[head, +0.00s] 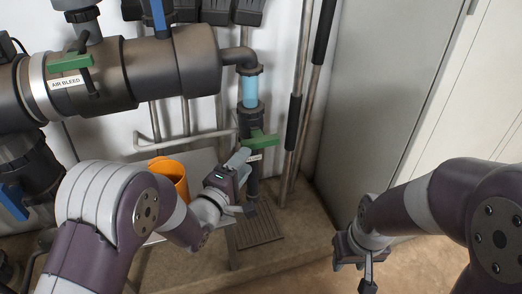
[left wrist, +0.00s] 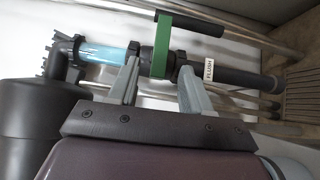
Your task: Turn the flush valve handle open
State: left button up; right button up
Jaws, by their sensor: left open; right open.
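The flush valve (head: 250,122) sits on the vertical pipe below a clear blue section. Its green handle (head: 264,140) points to the right, with the FLUSH label just below. My left gripper (head: 244,182) is open and empty beside the pipe. In the left wrist view its fingers (left wrist: 156,80) are spread below the green handle; whether they touch the pipe is unclear. My right gripper (head: 355,262) is open, low on the right, away from the valve.
A large dark manifold pipe (head: 170,65) with an AIR BLEED label (head: 65,82) and another green handle (head: 70,63) fills the upper left. An orange bucket (head: 170,177) stands behind my left arm. A floor grate (head: 258,230) lies below. A grey cabinet (head: 385,90) stands right.

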aim_at(258, 146)
pick_arm(q)
jog(key=b+x, duration=0.3)
jog(key=x, duration=0.6)
jog(key=shift+f, duration=0.2)
jog(key=shift+w+d+r, duration=0.1)
jog(key=shift+w, duration=0.15)
jog(key=shift+c, duration=0.3)
grip_shut()
